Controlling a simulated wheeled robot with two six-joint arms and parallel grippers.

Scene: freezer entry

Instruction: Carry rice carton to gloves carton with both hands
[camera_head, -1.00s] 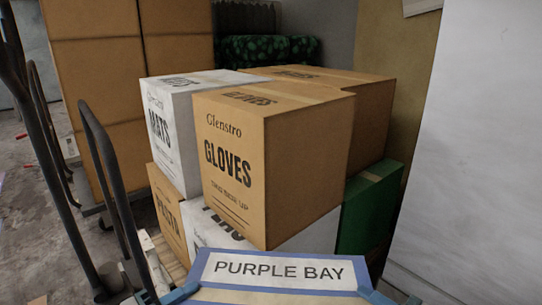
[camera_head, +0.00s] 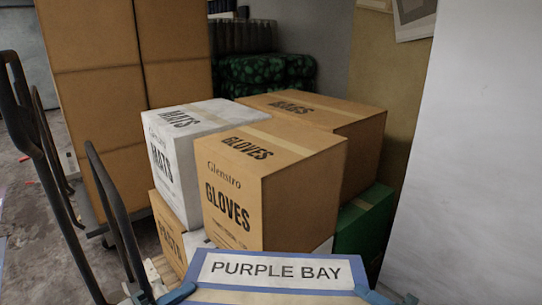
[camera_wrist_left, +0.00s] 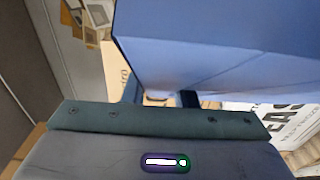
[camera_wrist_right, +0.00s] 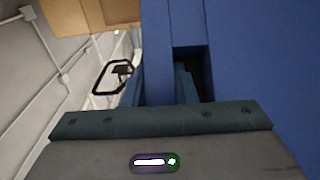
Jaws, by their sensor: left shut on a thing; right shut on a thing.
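The gloves carton (camera_head: 300,195), brown with GLOVES printed on top and front, sits on the stack ahead. A blue-edged carton with a PURPLE BAY label (camera_head: 268,270) is at the bottom middle, in front of the gloves carton; no rice marking shows. My left gripper (camera_head: 176,293) is shut on its left side, and my right gripper (camera_head: 376,296) is shut on its right side. Its blue wall fills much of the left wrist view (camera_wrist_left: 220,35) and right wrist view (camera_wrist_right: 255,60). The fingertips are partly hidden by it.
A white mats carton (camera_head: 190,120) and a brown bags carton (camera_head: 350,125) adjoin the gloves carton. A green box (camera_head: 365,225) is low right. Dark cart handles (camera_head: 105,190) stand left. A pale wall panel (camera_head: 480,150) closes the right side.

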